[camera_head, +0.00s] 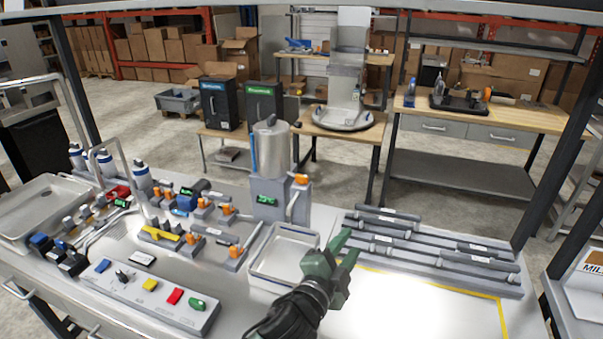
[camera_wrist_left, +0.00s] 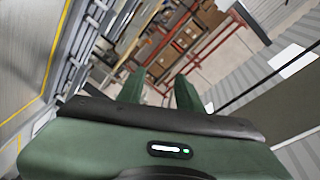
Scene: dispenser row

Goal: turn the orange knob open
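A grey dispenser (camera_head: 270,165) with a metal cylinder on top stands at the back of the bench, with a small green display on its front. An orange knob (camera_head: 300,179) sits at its upper right side, above a pale lever or spout. My left gripper (camera_head: 346,246) is dark green and hangs over the bench, in front and to the right of the dispenser, well apart from the knob. In the left wrist view its two fingers (camera_wrist_left: 160,90) are spread with nothing between them; the knob is not seen there. My right gripper is not in view.
An empty metal tray (camera_head: 285,258) lies below the dispenser, left of my gripper. Several smaller orange-knobbed valve units (camera_head: 228,240) crowd the left, with a button panel (camera_head: 150,297) in front. Grey rail blocks (camera_head: 430,250) lie to the right. The yellow-outlined front right area is clear.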

